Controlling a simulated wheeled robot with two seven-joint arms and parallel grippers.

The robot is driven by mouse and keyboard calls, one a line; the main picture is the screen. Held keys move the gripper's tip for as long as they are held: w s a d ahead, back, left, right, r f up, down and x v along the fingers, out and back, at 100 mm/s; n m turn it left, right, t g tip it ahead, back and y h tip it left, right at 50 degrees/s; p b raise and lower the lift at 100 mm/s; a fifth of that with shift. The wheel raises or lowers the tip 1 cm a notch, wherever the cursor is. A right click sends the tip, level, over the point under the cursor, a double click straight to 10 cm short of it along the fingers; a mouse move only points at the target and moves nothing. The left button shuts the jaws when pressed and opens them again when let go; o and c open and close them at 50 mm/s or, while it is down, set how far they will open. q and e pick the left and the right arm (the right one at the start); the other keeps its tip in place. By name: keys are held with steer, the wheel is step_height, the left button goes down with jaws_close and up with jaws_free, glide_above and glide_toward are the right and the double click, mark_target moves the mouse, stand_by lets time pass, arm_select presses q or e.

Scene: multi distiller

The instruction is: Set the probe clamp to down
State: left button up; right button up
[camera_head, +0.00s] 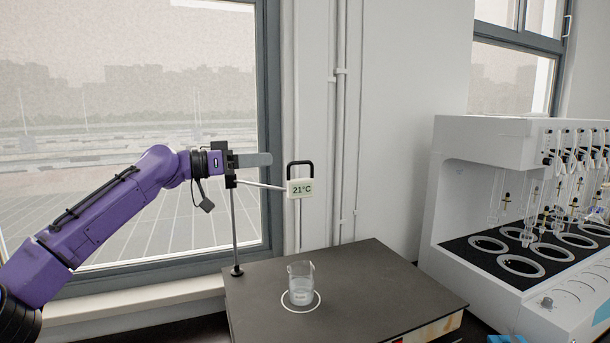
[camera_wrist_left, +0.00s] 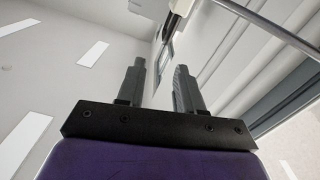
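The probe clamp shows in the head view as a white 21°C display (camera_head: 300,188) with a black loop on top. A thin horizontal rod (camera_head: 262,185) joins it to the upright stand rod (camera_head: 235,225). The display is raised well above the glass beaker (camera_head: 301,283). My left gripper (camera_head: 262,160) is beside the top of the stand, above the horizontal rod. In the left wrist view its two fingers (camera_wrist_left: 160,82) are apart with nothing between them. A metal rod (camera_wrist_left: 268,28) crosses the upper right there. I cannot tell if the gripper touches the stand. My right gripper is not in view.
The beaker with clear liquid stands in a white ring on a dark flat plate (camera_head: 375,285). A white distiller unit (camera_head: 480,150) with several hanging glass parts stands at right. A window (camera_head: 150,60) and wall pipes (camera_head: 340,130) are behind. The plate right of the beaker is clear.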

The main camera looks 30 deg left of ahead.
mark_target(293, 164)
arm_select(q)
steer(key=p+x, duration=0.1)
steer(key=x, duration=0.2)
steer(key=f+p+x, duration=0.1)
steer(key=x, duration=0.3)
steer(key=p+x, duration=0.1)
steer(key=x, duration=0.3)
steer(key=shift+a+f+p, duration=0.1)
steer(key=shift+f+p, duration=0.05)
steer(key=shift+p, duration=0.15)
steer(key=shift+w+f, duration=0.1)
steer(key=shift+w, duration=0.05)
steer(key=shift+c, duration=1.2)
jaws_close()
